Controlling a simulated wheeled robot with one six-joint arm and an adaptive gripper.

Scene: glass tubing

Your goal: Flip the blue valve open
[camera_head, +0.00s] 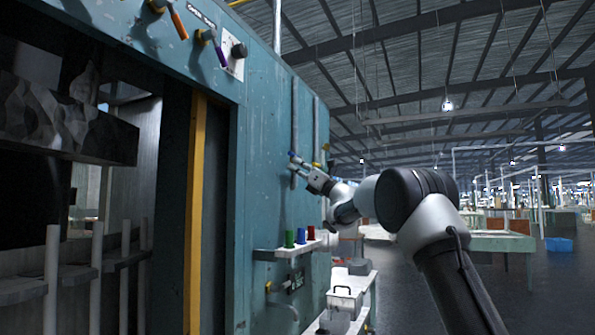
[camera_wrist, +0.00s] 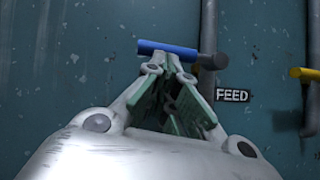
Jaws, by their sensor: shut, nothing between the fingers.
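The blue valve handle (camera_wrist: 168,48) shows in the wrist view as a bar pointing left from a grey vertical pipe (camera_wrist: 207,85), roughly level and across the pipe. A "FEED" label (camera_wrist: 232,95) is right of the pipe. My gripper (camera_wrist: 168,66) is shut and empty, its fingertips just below the blue handle in the picture. I cannot tell whether they touch it. In the head view my gripper (camera_head: 304,166) is at the side of the teal machine, close to the blue handle (camera_head: 291,154), which looks tiny there.
A yellow valve handle (camera_wrist: 305,73) is to the right on another pipe. Below my arm, a small shelf (camera_head: 285,251) holds green, blue and red cups. A white bench (camera_head: 352,300) with a grey box stands lower right.

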